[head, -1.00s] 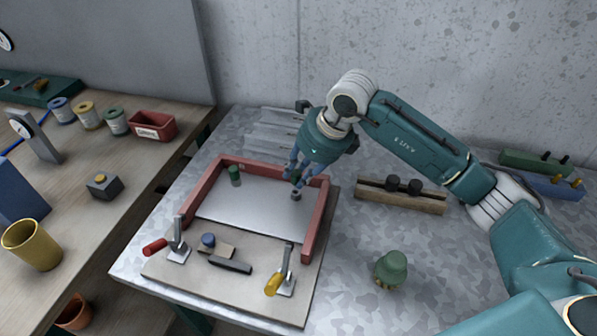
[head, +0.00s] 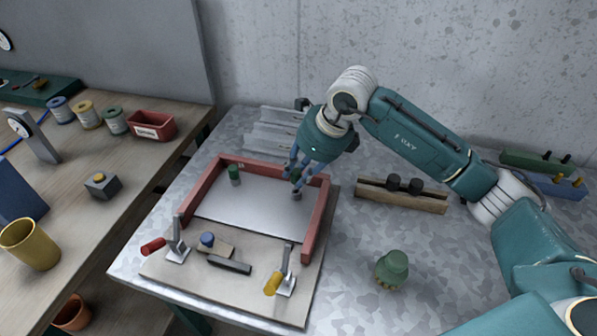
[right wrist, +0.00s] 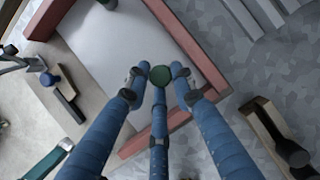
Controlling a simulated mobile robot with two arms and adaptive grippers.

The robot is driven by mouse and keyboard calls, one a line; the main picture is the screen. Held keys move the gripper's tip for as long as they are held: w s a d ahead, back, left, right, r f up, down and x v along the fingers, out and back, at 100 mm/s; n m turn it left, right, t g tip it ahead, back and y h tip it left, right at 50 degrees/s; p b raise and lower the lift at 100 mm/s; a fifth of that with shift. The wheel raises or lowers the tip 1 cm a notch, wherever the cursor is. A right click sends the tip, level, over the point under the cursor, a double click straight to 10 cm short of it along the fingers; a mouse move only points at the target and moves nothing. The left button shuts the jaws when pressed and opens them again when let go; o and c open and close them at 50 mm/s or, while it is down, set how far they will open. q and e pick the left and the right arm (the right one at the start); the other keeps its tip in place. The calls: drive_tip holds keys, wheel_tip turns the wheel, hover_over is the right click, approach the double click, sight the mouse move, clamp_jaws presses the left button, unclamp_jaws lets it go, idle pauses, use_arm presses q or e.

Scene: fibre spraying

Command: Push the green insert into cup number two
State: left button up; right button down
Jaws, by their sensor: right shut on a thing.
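My right gripper (head: 298,174) has its blue fingers shut on a green insert (right wrist: 160,75), whose round dark green top shows between the fingertips in the right wrist view. In the head view the fingers partly hide the insert. A small grey cup (head: 297,195) shows directly below the fingertips, near the right side of the metal plate (head: 240,217). I cannot tell how deep the insert sits in it. A second small cup with a green top (head: 235,175) stands at the plate's back left. No cup number is readable. My left gripper is not in view.
A red frame (head: 314,222) borders the plate on three sides. Toggle clamps with a red handle (head: 153,247) and a yellow handle (head: 272,284) stand at the front. A green knobbed tool (head: 391,268) and a wooden rack (head: 400,196) stand to the right. The plate's middle is clear.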

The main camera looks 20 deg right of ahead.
idle(0.7)
drive_tip(key=shift+f+b, duration=1.6)
drive_tip(key=shift+b, duration=0.2)
drive_tip(key=c, duration=1.4)
unclamp_jaws()
drive_tip(key=v, duration=1.2)
drive_tip(key=shift+w, duration=0.1)
